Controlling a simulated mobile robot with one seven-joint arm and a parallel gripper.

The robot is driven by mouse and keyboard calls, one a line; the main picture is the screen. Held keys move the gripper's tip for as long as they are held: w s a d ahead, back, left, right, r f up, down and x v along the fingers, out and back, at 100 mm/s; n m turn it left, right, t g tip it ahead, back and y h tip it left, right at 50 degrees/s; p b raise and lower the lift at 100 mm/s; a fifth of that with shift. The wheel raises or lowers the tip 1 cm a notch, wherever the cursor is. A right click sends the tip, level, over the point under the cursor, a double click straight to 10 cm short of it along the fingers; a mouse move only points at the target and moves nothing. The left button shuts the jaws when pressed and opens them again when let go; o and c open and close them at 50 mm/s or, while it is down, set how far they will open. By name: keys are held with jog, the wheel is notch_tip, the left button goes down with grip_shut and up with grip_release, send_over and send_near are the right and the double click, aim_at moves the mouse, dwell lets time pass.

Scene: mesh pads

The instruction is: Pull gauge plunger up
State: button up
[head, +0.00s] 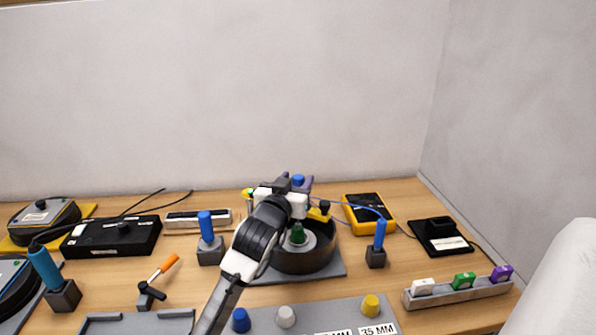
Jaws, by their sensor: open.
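My gripper (296,205) is above a dark round fixture (312,261), which stands on a grey pad (335,266) at the middle of the table. A green cone-shaped part (297,234) stands on a light disc in the fixture's middle, just below my gripper. A blue knob (298,180) on a purple part shows just behind my gripper. I cannot tell which part is the gauge plunger; my arm and wrist hide much of this area. The gripper is open, its fingertips small and partly hidden. No held object shows.
Blue-handled tools stand in blocks at left (206,226) and right (380,235). A yellow meter (368,212) and a black device (440,236) are at the right. A grey panel (315,318) with blue, white and yellow knobs lies in front. A black box (112,236) is at left.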

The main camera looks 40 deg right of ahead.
jog(key=shift+x, duration=1.05)
grip_shut()
